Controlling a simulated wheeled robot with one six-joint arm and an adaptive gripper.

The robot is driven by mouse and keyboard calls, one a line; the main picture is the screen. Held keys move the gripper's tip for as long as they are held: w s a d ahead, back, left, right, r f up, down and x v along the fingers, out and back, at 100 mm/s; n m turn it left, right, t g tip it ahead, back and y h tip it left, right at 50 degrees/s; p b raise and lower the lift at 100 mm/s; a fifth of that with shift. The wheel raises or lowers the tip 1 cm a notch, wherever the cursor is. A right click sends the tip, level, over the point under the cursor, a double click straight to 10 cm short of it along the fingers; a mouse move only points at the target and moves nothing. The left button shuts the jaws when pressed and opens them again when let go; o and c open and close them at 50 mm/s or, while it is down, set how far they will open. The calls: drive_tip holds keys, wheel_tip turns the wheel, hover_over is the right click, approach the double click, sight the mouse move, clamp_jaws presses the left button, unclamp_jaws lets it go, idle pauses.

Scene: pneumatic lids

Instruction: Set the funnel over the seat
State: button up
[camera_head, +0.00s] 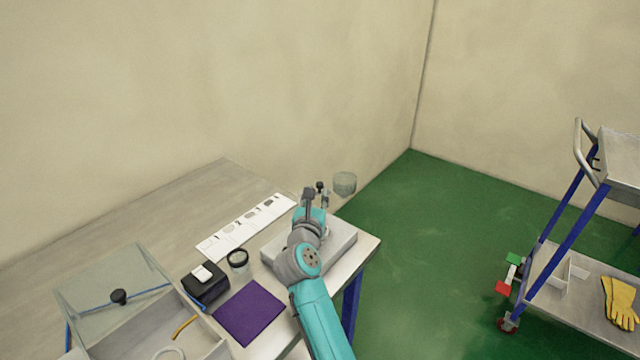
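A translucent grey-green cup-shaped piece, which looks like the funnel (344,184), is up in the air beside my gripper (327,196), against the wall and past the table's far edge in the picture. Nothing shows under it, and my gripper appears shut on its left side; the fingertips are very small here. A pale grey block (342,238) lies on the table at its right end, below my gripper and partly behind my arm. The seat cannot be made out; my arm may be hiding it.
A white strip with pictures (246,228), a dark-rimmed jar (238,260), a black box (205,284) and a purple mat (249,312) lie left of my arm. A clear-lidded box (118,298) stands front left. A blue-framed cart (560,250) stands right across green floor.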

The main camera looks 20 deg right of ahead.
sight(319, 186)
drive_tip(key=shift+x, duration=2.7)
drive_tip(key=shift+c, duration=0.3)
clamp_jaws()
